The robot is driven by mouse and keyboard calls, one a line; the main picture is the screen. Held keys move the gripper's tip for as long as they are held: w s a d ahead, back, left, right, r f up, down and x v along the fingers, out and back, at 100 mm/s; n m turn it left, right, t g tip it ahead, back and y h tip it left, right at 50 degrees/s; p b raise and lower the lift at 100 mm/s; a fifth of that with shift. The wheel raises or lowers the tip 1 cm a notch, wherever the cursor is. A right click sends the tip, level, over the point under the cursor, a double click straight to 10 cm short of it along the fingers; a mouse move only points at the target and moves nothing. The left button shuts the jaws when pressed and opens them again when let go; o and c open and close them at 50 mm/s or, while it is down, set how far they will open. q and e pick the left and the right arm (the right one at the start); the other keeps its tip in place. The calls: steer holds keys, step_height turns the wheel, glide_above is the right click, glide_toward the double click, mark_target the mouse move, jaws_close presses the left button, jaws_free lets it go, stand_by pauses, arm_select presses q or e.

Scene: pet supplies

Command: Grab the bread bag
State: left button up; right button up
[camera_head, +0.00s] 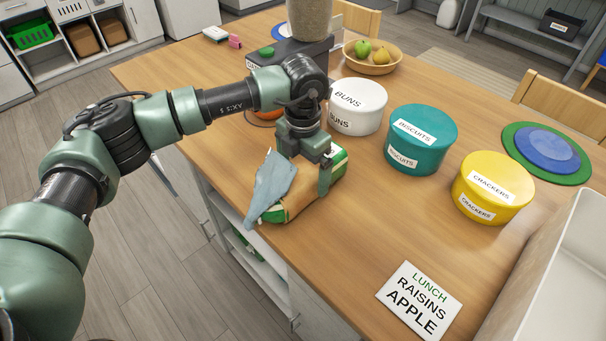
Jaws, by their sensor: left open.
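A tan bag with green and white parts (300,204), which looks like the bread bag, lies on the wooden table near its left edge. A grey-blue cloth-like piece (272,187) drapes over its left end and hangs down toward the table edge. My left gripper (302,184) points down over the bag and is open. One finger shows at the bag's right side; the other finger is hidden behind the grey-blue piece. The gripper covers the bag's middle. Whether the fingers touch it I cannot tell. My right gripper is not in view.
A white buns tin (367,110), a teal biscuits tin (420,148) and a yellow crackers tin (487,200) stand right of the bag. A lunch card (419,300) and a white bin (575,240) are at the front right. A fruit bowl (372,68) is behind. The table's front middle is clear.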

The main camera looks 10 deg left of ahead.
arm_select(q)
steer(key=shift+f, duration=0.3)
steer(key=c, duration=1.8)
steer(key=shift+c, duration=0.6)
steer(key=shift+r, duration=0.15)
